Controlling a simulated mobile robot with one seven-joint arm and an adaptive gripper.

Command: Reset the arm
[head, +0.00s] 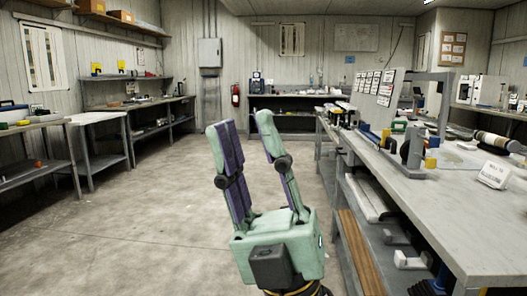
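My gripper (243,128) shows in the head view, in the lower middle of the picture. It is pale green with purple inner pads, and its two fingers point up and a little left. The fingers stand apart with nothing between them. The gripper is in free air over the floor, left of the long workbench (437,208). The rest of my arm is mostly below the picture edge.
The workbench on the right carries a core cylinder (499,142), a small white sign (494,174) and several tools. Its lower shelf (358,250) holds more items. Benches line the left wall. The concrete floor (130,235) on the left is clear.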

